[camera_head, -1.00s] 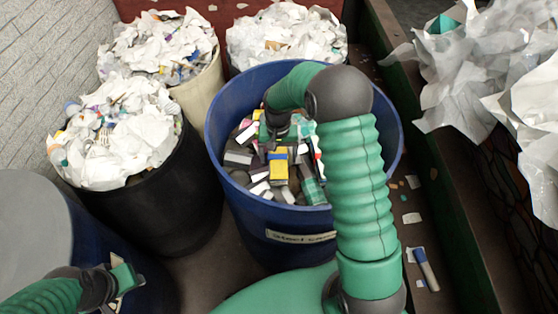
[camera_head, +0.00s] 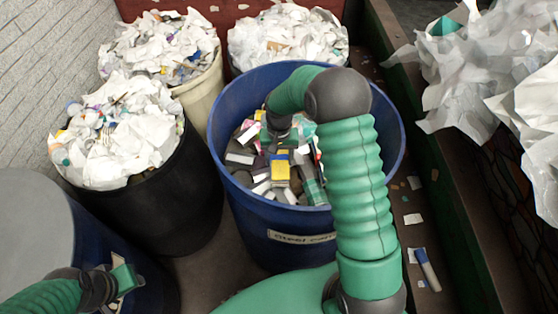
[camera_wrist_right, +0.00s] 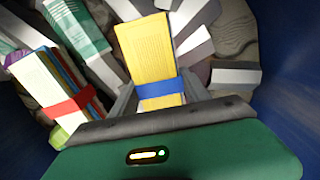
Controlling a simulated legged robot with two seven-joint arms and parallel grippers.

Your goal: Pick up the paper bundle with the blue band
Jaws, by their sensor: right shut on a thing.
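The paper bundle with the blue band is a yellow block (camera_head: 281,171) inside the blue barrel (camera_head: 216,152), among many other bundles and boxes. In the right wrist view the yellow bundle (camera_wrist_right: 146,50) stands between my right gripper's fingers (camera_wrist_right: 158,92), with the blue band (camera_wrist_right: 160,88) at finger height. My right gripper (camera_head: 280,150) is shut on this bundle; in the head view my wrist partly hides its fingers.
A white bundle with a red band (camera_wrist_right: 70,104) lies left of the yellow one, and grey and white boxes (camera_wrist_right: 236,75) lie to the right. Bins of crumpled paper (camera_head: 116,130) stand left and behind.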

